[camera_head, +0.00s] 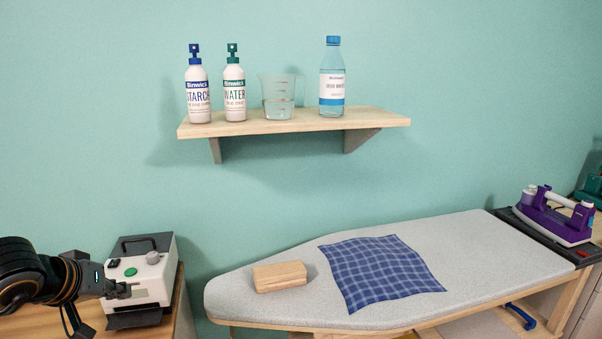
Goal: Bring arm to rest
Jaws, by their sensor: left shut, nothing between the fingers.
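My left gripper (122,291) comes in from the left edge at the lower left. It is shut and empty, in front of a white and grey machine (145,273) with a green button. I cannot tell whether the fingertips touch the machine. My right gripper is not in view.
An ironing board (240,300) holds a wooden block (280,276) and a blue checked cloth (378,270). A purple iron (556,215) sits at its right end. A wall shelf (300,125) carries two spray bottles, a measuring cup and a blue bottle. A wooden table (180,318) supports the machine.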

